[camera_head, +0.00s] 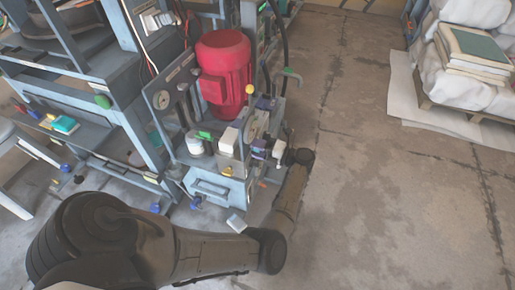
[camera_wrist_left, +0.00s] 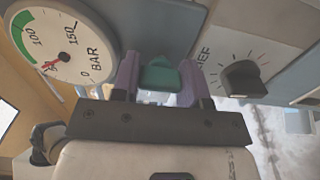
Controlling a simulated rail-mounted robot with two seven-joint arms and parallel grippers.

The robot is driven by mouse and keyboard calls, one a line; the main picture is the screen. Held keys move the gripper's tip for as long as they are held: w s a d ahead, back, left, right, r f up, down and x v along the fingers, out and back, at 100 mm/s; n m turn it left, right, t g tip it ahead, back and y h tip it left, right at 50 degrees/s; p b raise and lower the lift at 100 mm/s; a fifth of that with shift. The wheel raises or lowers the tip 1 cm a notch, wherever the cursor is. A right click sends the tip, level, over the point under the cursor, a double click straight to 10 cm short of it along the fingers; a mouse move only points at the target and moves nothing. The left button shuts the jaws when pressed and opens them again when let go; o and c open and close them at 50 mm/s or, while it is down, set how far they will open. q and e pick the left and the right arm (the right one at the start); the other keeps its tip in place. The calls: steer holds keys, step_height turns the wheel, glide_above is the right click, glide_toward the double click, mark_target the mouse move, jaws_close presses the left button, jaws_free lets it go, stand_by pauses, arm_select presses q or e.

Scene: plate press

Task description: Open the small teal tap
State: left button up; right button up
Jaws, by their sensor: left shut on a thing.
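The small teal tap (camera_wrist_left: 160,74) is in the left wrist view, between the two purple fingers of my left gripper (camera_wrist_left: 158,82). The fingers are shut on it, one on each side. In the head view my left gripper (camera_head: 258,150) is at the right front side of the press unit. The tap cannot be made out there. My right gripper is in neither view.
A round BAR pressure gauge (camera_wrist_left: 60,48) is left of the tap, and a black knob (camera_wrist_left: 243,79) is on a panel to its right. A red motor (camera_head: 224,66) stands behind. A loaded pallet (camera_head: 470,112) stands far right, with open floor between.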

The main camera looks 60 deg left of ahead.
arm_select(q)
steer(key=o, duration=0.9)
